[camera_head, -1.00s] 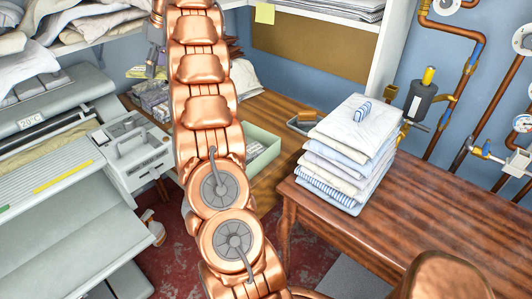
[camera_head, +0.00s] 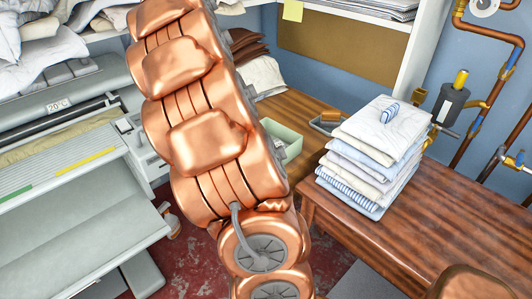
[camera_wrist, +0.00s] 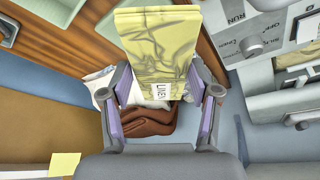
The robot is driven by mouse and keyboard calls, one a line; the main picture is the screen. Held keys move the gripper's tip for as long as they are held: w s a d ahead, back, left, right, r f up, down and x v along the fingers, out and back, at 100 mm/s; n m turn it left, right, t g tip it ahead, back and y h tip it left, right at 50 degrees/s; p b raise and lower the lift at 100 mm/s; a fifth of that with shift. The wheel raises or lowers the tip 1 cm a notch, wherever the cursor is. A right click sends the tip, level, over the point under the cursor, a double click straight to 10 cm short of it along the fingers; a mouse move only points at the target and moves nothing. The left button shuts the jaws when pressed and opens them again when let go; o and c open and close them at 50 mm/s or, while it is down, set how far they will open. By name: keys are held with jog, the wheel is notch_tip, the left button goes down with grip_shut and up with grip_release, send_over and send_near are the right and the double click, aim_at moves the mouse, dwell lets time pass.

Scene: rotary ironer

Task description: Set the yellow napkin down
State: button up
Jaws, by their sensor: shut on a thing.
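The yellow napkin (camera_wrist: 163,45) shows in the wrist view as a folded, pale yellow patterned cloth with a white lettered tag near its close end. My gripper (camera_wrist: 160,86) has its two purple-padded fingers on either side of that end and is shut on the napkin. The napkin stretches away from the fingers towards the top of the picture. Whether its far end touches anything is unclear. In the head view my copper arm hides the gripper and the napkin.
Brown folded cloths (camera_wrist: 145,122) and white cloth lie behind the fingers in the wrist view. The head view shows a green box (camera_head: 286,137), a tall linen stack (camera_head: 372,150) on the wooden table (camera_head: 455,215), and the ironer (camera_head: 75,200) at left. The table's right part is clear.

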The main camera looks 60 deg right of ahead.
jog(key=s+d+f+m+g+b, duration=0.1)
jog(key=s+d+f+m+g, duration=0.2)
jog(key=s+m, duration=0.4)
jog(key=s+d+f+m+g, duration=0.1)
jog(key=s+d+f+m, duration=0.25)
jog(key=s+f, duration=0.4)
jog(key=shift+m+h, duration=0.45)
jog(key=shift+h, duration=0.05)
jog(key=shift+s+a+f, duration=0.1)
jog(key=shift+s+f, duration=0.15)
jog(key=shift+f, duration=1)
jog(key=shift+s+a+f, duration=0.15)
jog(key=shift+s+f, duration=0.15)
jog(key=shift+f, duration=0.95)
jog(key=shift+s+a+f, duration=0.1)
jog(key=shift+s+f, duration=0.15)
jog(key=shift+f, duration=1)
jog(key=shift+f, duration=0.15)
jog(key=o, duration=1.1)
jog(key=shift+o, duration=0.2)
